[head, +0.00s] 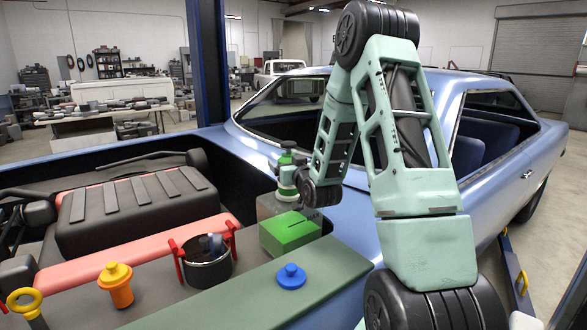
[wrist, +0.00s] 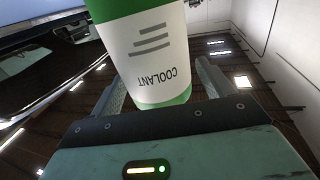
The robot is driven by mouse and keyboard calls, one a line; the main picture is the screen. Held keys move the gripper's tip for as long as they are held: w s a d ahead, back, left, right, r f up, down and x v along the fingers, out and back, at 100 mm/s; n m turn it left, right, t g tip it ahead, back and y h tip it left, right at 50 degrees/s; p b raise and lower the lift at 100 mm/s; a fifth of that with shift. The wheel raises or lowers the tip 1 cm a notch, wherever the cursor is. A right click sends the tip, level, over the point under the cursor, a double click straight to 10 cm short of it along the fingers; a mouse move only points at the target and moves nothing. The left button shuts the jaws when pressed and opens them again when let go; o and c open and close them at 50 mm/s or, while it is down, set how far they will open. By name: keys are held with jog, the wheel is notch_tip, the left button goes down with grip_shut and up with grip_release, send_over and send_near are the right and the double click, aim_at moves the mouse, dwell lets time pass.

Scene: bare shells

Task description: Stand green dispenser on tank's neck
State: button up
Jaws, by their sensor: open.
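The green dispenser (head: 287,160) is a bottle with a green top and a white label, standing upright at the back of the engine bay. In the wrist view the bottle (wrist: 150,50) shows large, with COOLANT upside down on its label and green bands at both ends. My gripper (head: 285,190) is at the bottle's lower part, with its fingers apart on either side of it in the wrist view (wrist: 163,88). A grey box (head: 268,207), perhaps the tank, is below the dispenser. Its neck is hidden, so I cannot tell whether the bottle rests on it.
A green slotted block (head: 290,232) is close in front of my gripper. A blue knob (head: 291,276), an orange capped piece (head: 116,285) and a black pot (head: 206,265) with red handles stand nearer. The blue car's body (head: 345,225) is to the right.

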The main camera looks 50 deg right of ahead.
jog(key=b+v, duration=1.2)
jog(key=b, duration=0.5)
jog(key=shift+b, duration=0.4)
